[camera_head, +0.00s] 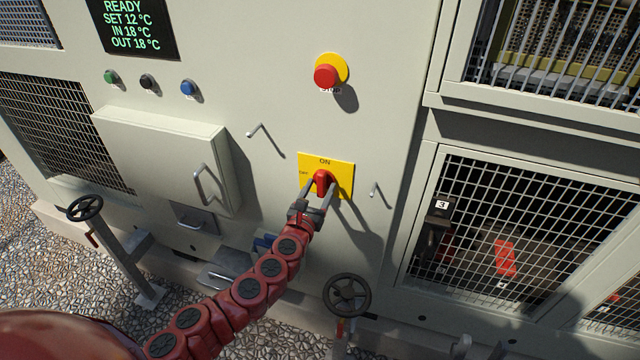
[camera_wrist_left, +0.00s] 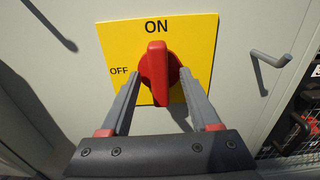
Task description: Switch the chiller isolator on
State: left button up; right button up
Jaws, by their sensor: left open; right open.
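The isolator is a red rotary handle (camera_head: 322,181) on a yellow plate (camera_head: 345,169) marked ON at the top and OFF at the left. In the left wrist view the red handle (camera_wrist_left: 157,73) stands upright, its tip toward ON, in the middle of the yellow plate (camera_wrist_left: 200,35). My left gripper (camera_head: 320,187) is open in front of the plate, one finger on each side of the handle. In the left wrist view its fingers (camera_wrist_left: 164,98) show gaps to the handle at both sides. My right gripper is not in view.
A red emergency button (camera_head: 326,76) on a yellow base is above the isolator. A display (camera_head: 136,27) reads READY. A box with a handle (camera_head: 165,150) protrudes at the left. Small hooks (camera_head: 375,195) flank the plate. Valve handwheels (camera_head: 347,295) stand low in front.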

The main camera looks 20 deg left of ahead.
pick_arm(q)
jog(key=shift+o, duration=0.3)
jog(key=o, duration=0.4)
jog(key=shift+s+a+p, duration=0.1)
jog(key=shift+s+p, duration=0.25)
jog(key=shift+s, duration=0.2)
jog(key=s+p, duration=0.1)
jog(key=s, duration=0.5)
jog(key=shift+p, duration=0.3)
